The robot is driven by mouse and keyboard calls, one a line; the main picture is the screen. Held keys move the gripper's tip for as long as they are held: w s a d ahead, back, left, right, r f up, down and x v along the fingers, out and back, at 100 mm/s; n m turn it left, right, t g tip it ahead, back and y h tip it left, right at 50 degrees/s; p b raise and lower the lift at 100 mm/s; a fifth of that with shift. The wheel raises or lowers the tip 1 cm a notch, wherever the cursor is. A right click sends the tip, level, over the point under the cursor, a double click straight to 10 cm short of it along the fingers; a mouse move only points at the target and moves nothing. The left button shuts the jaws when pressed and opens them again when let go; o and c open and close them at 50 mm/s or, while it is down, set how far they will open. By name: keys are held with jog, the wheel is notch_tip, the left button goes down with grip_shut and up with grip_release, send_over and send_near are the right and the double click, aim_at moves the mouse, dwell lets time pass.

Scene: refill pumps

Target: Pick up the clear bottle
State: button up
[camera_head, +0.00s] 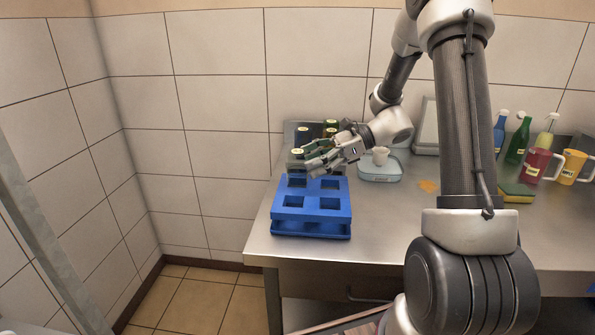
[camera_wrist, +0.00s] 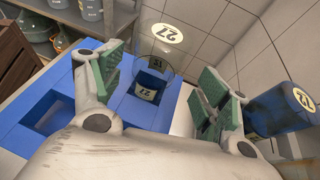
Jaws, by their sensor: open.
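The clear bottle (camera_wrist: 160,62) shows in the wrist view as a see-through body with a pale round "27" disc on top. It stands upright at the blue rack and appears between my gripper's fingers. In the head view it seems to be the greyish bottle (camera_head: 297,166) with a pale top at the rack's back left. My gripper (camera_head: 318,163) is open beside it, reaching in from the right; its green-padded fingers (camera_wrist: 160,88) spread on either side in the wrist view. I cannot tell whether they touch it. The bottle's lower part is partly hidden.
The blue rack (camera_head: 311,215) has several square holes and stands near the counter's left edge. Dark bottles (camera_head: 303,133) stand just behind. A blue bottle (camera_wrist: 280,112) is close to the right finger. A lidded tub (camera_head: 380,173) and coloured bottles (camera_head: 518,140) stand right.

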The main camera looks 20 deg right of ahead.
aim_at(297, 167)
jog(key=x, duration=0.4)
jog(key=shift+s+a+f, duration=0.15)
jog(key=shift+a+f, duration=0.1)
jog(key=shift+a, duration=0.1)
jog(key=c, duration=1.2)
